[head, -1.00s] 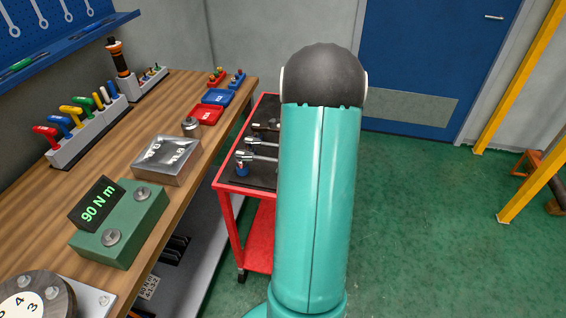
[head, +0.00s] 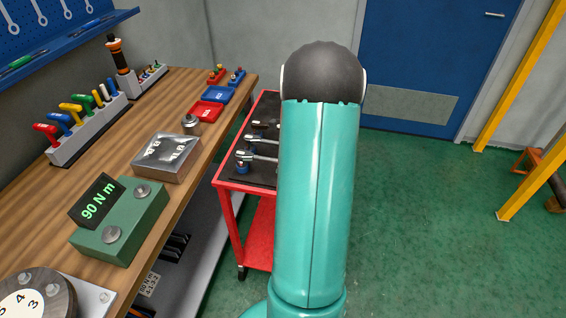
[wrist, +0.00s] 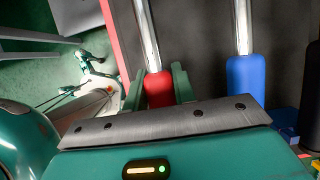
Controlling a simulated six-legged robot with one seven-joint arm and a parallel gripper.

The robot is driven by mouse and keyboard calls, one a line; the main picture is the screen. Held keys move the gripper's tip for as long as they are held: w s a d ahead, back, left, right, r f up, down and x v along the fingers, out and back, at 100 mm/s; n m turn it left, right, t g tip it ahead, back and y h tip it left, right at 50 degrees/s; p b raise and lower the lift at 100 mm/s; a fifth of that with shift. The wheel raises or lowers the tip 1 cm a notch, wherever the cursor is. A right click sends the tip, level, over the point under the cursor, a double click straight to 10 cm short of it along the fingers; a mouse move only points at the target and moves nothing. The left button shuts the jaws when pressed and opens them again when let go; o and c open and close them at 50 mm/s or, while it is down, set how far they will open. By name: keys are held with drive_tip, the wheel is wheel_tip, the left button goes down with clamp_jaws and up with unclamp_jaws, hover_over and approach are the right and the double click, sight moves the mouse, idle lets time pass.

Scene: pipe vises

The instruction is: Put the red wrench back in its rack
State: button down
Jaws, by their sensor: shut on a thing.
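My gripper (wrist: 159,88) shows in the wrist view, its two green fingers closed on either side of the red handle of a wrench. The red wrench (wrist: 147,35) has a bright metal shaft running away from the fingers over a dark surface. A wrench with a blue handle (wrist: 247,80) lies beside it to the right, roughly parallel. In the head view my arm hides the gripper and the red handle. Metal wrench heads (head: 250,139) show on the dark top of the red cart (head: 222,184). I cannot tell which holder is the wrench's rack.
The wooden bench (head: 50,190) on the left holds a green torque tester (head: 120,222) reading 90 N m, a metal box (head: 166,158), red and blue trays and a tool holder (head: 90,135). The green floor on the right is open before a blue door (head: 430,60).

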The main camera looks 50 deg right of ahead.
drive_tip(key=c, duration=1.1)
unclamp_jaws()
drive_tip(key=shift+f, duration=0.1)
drive_tip(key=shift+o, duration=0.2)
drive_tip(key=v, duration=1.3)
drive_tip(key=shift+s+r, duration=0.2)
drive_tip(key=shift+r, duration=0.15)
